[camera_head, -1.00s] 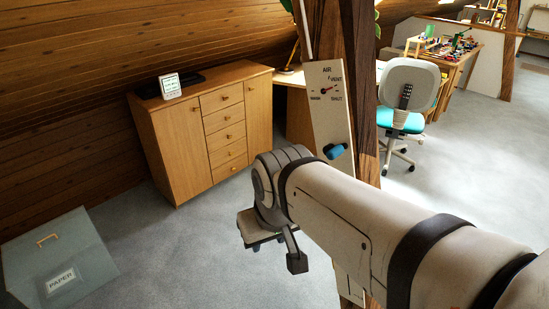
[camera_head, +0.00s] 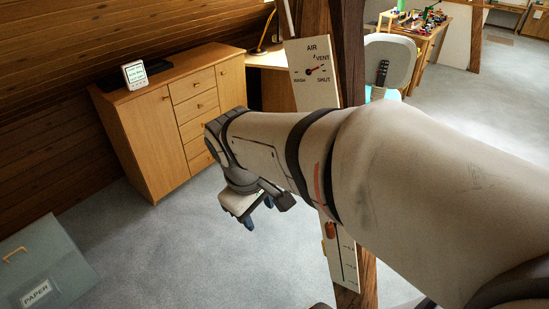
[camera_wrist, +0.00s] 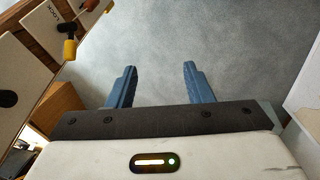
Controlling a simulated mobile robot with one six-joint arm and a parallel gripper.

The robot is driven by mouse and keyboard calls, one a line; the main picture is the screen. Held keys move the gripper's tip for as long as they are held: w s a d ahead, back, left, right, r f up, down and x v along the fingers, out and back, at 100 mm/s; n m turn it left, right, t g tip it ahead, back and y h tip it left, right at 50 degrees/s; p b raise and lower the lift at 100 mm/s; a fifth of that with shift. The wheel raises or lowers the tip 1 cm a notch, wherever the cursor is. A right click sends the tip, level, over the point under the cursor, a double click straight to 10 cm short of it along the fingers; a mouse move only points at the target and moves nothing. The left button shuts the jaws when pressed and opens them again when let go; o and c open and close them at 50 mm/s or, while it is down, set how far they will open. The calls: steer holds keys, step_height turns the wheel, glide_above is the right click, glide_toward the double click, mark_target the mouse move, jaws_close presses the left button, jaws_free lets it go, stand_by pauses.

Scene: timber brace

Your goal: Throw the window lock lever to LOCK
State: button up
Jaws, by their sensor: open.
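A white board with the word LOCK (camera_wrist: 54,16) shows at the upper left of the wrist view. Beside the word is a lever with a dark part and a yellow knob (camera_wrist: 69,50); which way it is thrown I cannot tell. In the head view, a yellow piece (camera_head: 323,254) and an orange-red knob (camera_head: 330,230) show on the lower panel (camera_head: 346,268) by the wooden post, partly behind my arm. My gripper (camera_wrist: 159,70), with blue fingers, is open and empty over the carpet, apart from the lever; it also shows in the head view (camera_head: 258,213), left of the panel.
The upper panel (camera_head: 312,80) has a dial marked AIR, VENT, SHUT and WASH, on the post (camera_head: 349,50). A wooden cabinet (camera_head: 160,130) stands behind on the left. A grey PAPER box (camera_head: 45,262) is at the lower left. The carpet between is clear.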

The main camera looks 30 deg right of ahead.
steer(key=w+d+f+n+g+h+b, duration=0.6)
steer(key=w+d+f+n+h+b, duration=0.45)
steer(key=w+d+f+n, duration=0.75)
steer(key=s+d, duration=0.1)
steer(key=s+d+r+n+h+p, duration=0.1)
steer(key=s+d, duration=0.1)
steer(key=s+d+n+p, duration=0.1)
steer(key=s+d, duration=0.1)
steer(key=shift+s+d+r+h, duration=0.2)
steer(key=shift+s+r+h, duration=0.05)
steer(key=shift+r+h, duration=0.1)
steer(key=shift+c, duration=0.5)
jaws_close()
